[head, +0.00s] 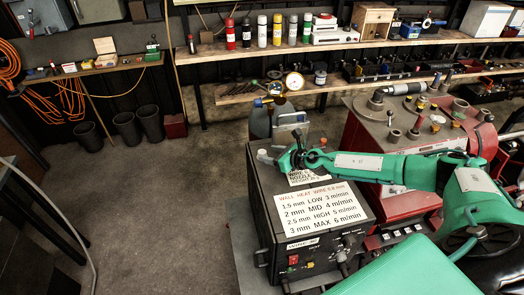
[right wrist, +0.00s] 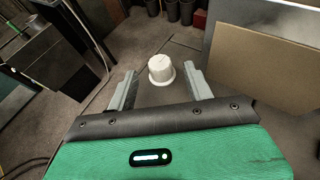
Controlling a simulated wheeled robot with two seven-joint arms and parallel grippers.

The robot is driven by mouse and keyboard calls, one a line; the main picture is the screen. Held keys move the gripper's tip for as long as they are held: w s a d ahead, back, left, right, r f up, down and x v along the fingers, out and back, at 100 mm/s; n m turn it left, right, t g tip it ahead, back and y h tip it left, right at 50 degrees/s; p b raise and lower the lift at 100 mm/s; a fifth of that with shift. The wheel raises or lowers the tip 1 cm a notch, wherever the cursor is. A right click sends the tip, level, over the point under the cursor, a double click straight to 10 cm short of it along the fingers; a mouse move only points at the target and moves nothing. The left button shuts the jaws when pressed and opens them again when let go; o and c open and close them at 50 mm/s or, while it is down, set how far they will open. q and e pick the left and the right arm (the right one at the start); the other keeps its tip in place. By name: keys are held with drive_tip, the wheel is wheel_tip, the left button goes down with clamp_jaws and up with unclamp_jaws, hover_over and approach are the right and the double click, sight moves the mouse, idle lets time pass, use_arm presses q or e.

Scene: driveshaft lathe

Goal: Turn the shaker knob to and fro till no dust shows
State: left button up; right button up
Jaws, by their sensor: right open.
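In the right wrist view a white round knob (right wrist: 161,67) with a pale flange at its base stands just ahead of my right gripper (right wrist: 160,84). The two grey fingers are apart, one on each side of the knob's line, with a gap between them and the knob. In the head view my right gripper (head: 279,159) is over the far left part of the black machine's top, with a small pale thing at its tip that I cannot identify surely. I cannot make out any dust. My left gripper is not in view.
The black wire-heat machine (head: 262,215) carries a white label (head: 320,207). A red bench (head: 365,135) with metal parts stands right. A shelf (head: 400,41) with bottles runs along the back. Dark bins (head: 125,127) stand left. Floor in the left middle is clear.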

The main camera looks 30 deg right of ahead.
sight(264, 153)
drive_tip(key=shift+x, duration=2.4)
drive_tip(key=c, duration=1)
